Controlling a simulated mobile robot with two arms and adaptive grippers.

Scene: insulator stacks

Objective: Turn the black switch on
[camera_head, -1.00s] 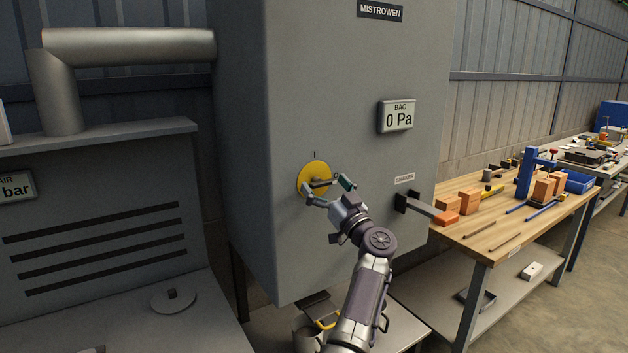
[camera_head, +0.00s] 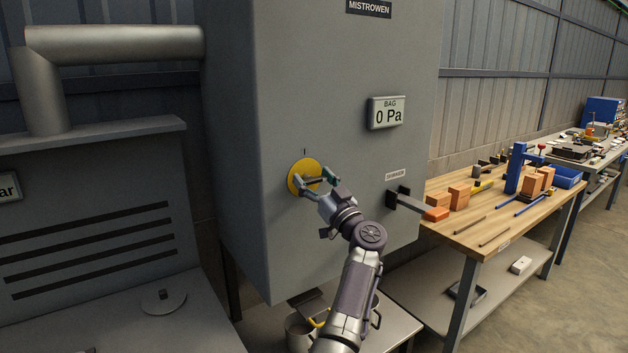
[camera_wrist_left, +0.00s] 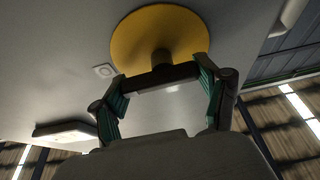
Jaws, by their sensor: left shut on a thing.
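The black switch (camera_head: 313,181) is a short dark handle on a round yellow plate (camera_head: 296,174) on the front of the grey cabinet. A small vertical mark shows above the plate. My left gripper (camera_head: 317,183) is at the plate, with one finger at each end of the handle. In the left wrist view the dark bar of the switch (camera_wrist_left: 160,78) spans between the two green-padded fingertips (camera_wrist_left: 163,88), in front of the yellow plate (camera_wrist_left: 190,35). The gripper is shut on it. In the head view the fingers partly cover the handle. My right gripper is not in view.
A wooden workbench (camera_head: 480,225) with blocks and tools stands further right. A grey machine with slots (camera_head: 90,240) is at left.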

